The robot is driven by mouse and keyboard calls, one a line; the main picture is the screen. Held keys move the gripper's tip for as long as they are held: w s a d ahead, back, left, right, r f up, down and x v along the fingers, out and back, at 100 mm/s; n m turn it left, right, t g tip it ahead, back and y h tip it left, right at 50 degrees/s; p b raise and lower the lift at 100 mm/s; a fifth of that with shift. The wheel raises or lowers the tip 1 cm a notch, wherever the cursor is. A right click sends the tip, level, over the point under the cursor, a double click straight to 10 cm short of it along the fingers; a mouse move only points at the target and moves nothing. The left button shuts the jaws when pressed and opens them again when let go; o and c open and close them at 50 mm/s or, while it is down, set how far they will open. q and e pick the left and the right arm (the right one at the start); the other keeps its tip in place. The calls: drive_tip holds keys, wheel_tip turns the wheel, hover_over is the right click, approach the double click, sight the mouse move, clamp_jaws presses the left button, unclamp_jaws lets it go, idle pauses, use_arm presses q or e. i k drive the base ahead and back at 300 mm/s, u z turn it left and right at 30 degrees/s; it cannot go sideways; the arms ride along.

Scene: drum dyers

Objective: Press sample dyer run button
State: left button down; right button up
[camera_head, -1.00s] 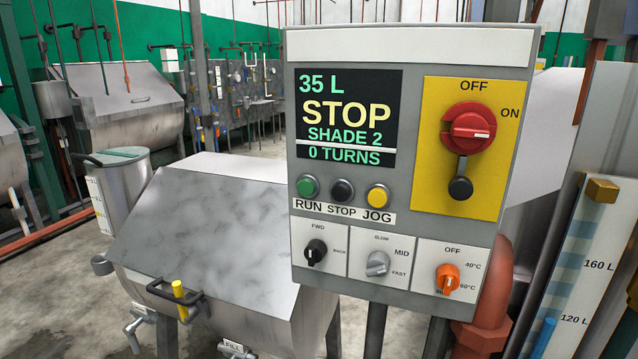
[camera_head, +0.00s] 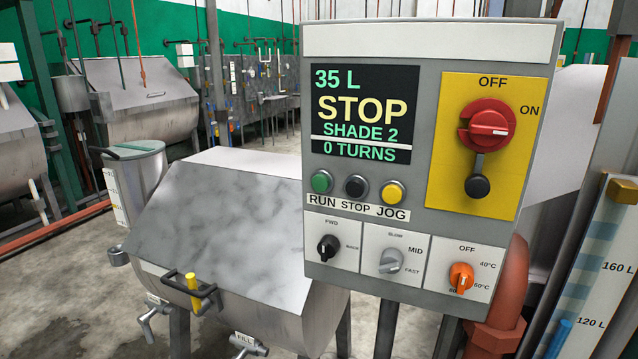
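The control panel (camera_head: 424,228) of the sample dyer stands at the centre right. Its green run button (camera_head: 321,181) is at the left of a row, above the RUN label. The black stop button (camera_head: 355,186) and yellow jog button (camera_head: 393,193) sit to its right. The display (camera_head: 362,112) reads 35 L, STOP, SHADE 2, 0 TURNS. The red switch (camera_head: 487,126) points toward ON. The dyer drum (camera_head: 225,230) is left of the panel with its lid down. Neither of my grippers is in view.
A yellow-gripped latch handle (camera_head: 192,284) is on the drum's front. A lidded metal vessel (camera_head: 140,180) stands behind it. A red pipe (camera_head: 503,315) and a level gauge (camera_head: 604,270) stand at the right. Concrete floor (camera_head: 60,270) is open at the left.

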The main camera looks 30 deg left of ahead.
sight(320, 182)
drive_tip(key=z, duration=1.65)
drive_tip(key=i, duration=0.65)
drive_tip(key=u, duration=2.45)
